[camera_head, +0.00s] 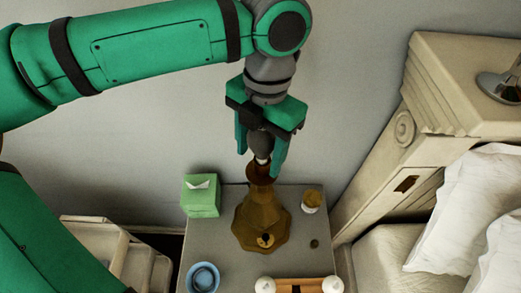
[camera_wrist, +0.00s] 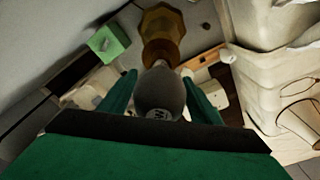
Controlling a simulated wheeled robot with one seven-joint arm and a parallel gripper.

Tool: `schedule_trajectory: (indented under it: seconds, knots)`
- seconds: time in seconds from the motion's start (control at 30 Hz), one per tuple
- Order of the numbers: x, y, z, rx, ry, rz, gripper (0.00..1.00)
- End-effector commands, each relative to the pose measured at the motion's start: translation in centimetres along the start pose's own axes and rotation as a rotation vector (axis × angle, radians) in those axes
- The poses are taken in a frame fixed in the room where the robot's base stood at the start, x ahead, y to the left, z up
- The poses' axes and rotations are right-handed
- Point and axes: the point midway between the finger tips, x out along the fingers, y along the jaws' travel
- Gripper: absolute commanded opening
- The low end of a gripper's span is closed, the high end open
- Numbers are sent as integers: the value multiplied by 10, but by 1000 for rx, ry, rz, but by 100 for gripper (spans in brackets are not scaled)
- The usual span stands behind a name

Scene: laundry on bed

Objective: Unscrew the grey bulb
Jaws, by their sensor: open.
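The grey bulb (camera_head: 262,144) sits upright on top of the brown lamp base (camera_head: 262,217), which stands on the grey nightstand (camera_head: 222,240). My gripper (camera_head: 261,160) points down over the lamp with one finger on each side of the bulb. In the wrist view the bulb (camera_wrist: 159,92) is between the two green fingers (camera_wrist: 162,85), with the lamp base (camera_wrist: 160,30) beyond it. The fingers are apart; a gap shows between the bulb and the right finger in the wrist view. Where the bulb meets the socket is partly hidden by the fingers.
A green tissue box (camera_head: 201,196) stands left of the lamp and a small jar (camera_head: 311,201) right of it. A blue bowl (camera_head: 202,277) and a wooden item with white ends (camera_head: 298,285) lie at the front. The bed's carved headboard (camera_head: 440,85) rises at right.

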Motion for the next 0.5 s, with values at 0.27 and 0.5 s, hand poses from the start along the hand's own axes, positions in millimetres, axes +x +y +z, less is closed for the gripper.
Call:
schedule_trajectory:
  seconds: [0.27,0.5]
  knots:
    - [0,2,0,233,-1,27,57]
    - [0,3,1,369,-1,44,57]
